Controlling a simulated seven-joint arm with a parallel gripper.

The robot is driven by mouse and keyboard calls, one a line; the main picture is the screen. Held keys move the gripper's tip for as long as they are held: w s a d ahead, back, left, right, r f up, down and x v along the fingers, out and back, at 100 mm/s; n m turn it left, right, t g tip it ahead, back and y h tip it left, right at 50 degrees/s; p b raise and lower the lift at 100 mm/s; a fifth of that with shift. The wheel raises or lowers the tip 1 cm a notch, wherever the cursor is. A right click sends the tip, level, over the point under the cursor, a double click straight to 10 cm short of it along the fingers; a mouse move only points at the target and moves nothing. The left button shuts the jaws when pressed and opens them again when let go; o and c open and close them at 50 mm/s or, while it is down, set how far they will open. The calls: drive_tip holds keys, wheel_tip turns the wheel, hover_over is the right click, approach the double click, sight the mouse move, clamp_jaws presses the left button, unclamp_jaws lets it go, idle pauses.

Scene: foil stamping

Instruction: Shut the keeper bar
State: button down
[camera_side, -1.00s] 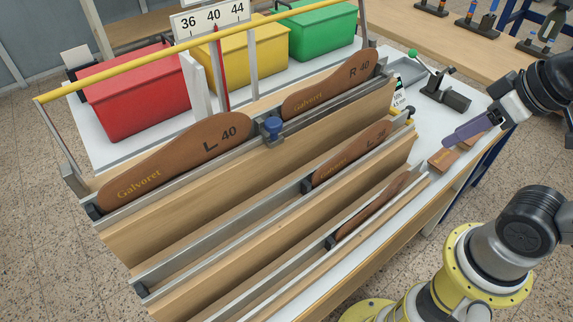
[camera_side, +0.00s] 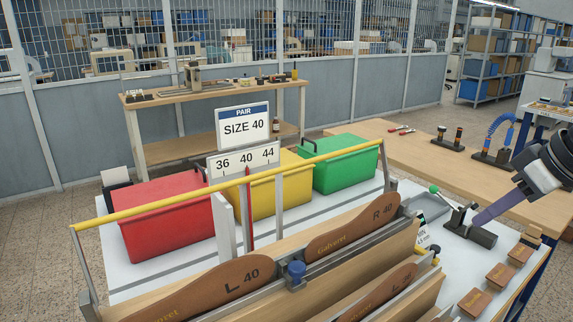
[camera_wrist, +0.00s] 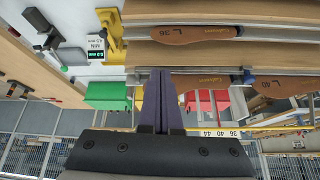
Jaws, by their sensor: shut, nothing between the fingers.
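The yellow bar (camera_side: 225,185), which I take to be the keeper bar, stands raised on slanted grey end arms above the rack. It runs across the front of the coloured bins and size scale. Part of it seems to show in the wrist view (camera_wrist: 277,129). Brown insoles marked L 40 (camera_side: 215,290) and R 40 (camera_side: 362,228) lie along the top rail below it, with a blue knob (camera_side: 296,270) between them. My gripper (camera_side: 480,221), with purple fingers, is at the right, well apart from the bar. In the wrist view its fingers (camera_wrist: 160,72) are together and empty.
Red (camera_side: 168,218), yellow (camera_side: 262,205) and green (camera_side: 345,165) bins stand behind the bar. A green-knobbed lever device (camera_side: 452,212) is near my fingers in the side view. Several brown blocks (camera_side: 474,301) lie at the right front. A size 40 sign (camera_side: 243,127) stands behind.

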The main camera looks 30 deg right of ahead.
drive_tip(key=w+a+r, duration=0.3)
drive_tip(key=w+r, duration=0.4)
drive_tip(key=w, duration=0.2)
drive_tip(key=w+a+r, duration=0.2)
drive_tip(key=w+r, duration=0.6)
drive_tip(key=w+a, duration=0.6)
drive_tip(key=w, duration=0.3)
drive_tip(key=n, duration=0.1)
approach(275, 154)
drive_tip(key=shift+s+a+r, duration=0.3)
drive_tip(key=shift+s+r, duration=0.05)
drive_tip(key=shift+s, duration=0.2)
drive_tip(key=shift+s+a+r, duration=0.3)
drive_tip(key=shift+s, duration=0.25)
drive_tip(key=shift+a+f, duration=0.15)
drive_tip(key=shift+f, duration=0.05)
drive_tip(key=x, duration=0.8)
drive_tip(key=shift+w+f, duration=0.15)
drive_tip(key=shift+f, duration=0.45)
drive_tip(key=shift+s+r, duration=0.1)
drive_tip(key=shift+s, duration=0.8)
drive_tip(key=shift+s+r, duration=0.15)
drive_tip(key=shift+s, duration=0.75)
drive_tip(key=shift+s, duration=0.1)
